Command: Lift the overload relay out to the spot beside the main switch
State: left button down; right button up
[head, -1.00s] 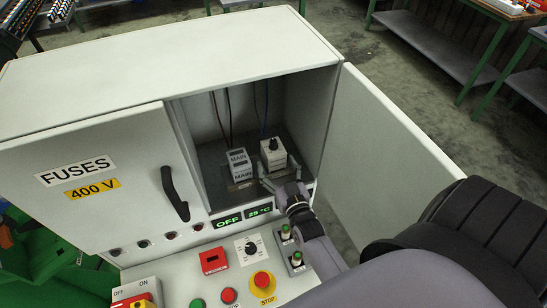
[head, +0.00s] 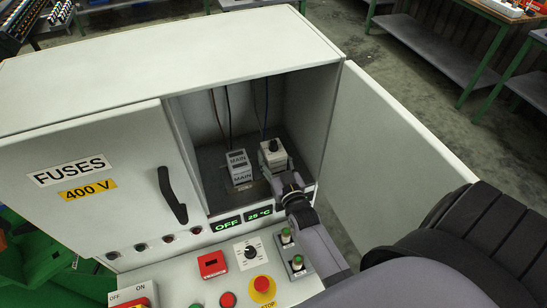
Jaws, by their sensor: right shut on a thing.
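The overload relay, a pale block with a dark knob on top (head: 273,147), is in the right part of the open cabinet compartment. The main switch (head: 239,167), a grey-white block labelled MAIN, stands to its left with a small gap between them. My right gripper (head: 278,170) reaches in from the lower right and is shut on the relay at its front; its fingers are small and partly hidden. I cannot tell whether the relay is clear of the compartment floor. My left gripper is not in view.
The cabinet's right door (head: 390,155) stands open beside my right arm. The FUSES door (head: 95,190) is closed on the left. Below is a control panel with a red STOP button (head: 262,284) and green buttons. Cables hang behind the main switch and relay.

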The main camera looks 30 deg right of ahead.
jog(key=c, duration=0.8)
jog(key=shift+r, duration=0.1)
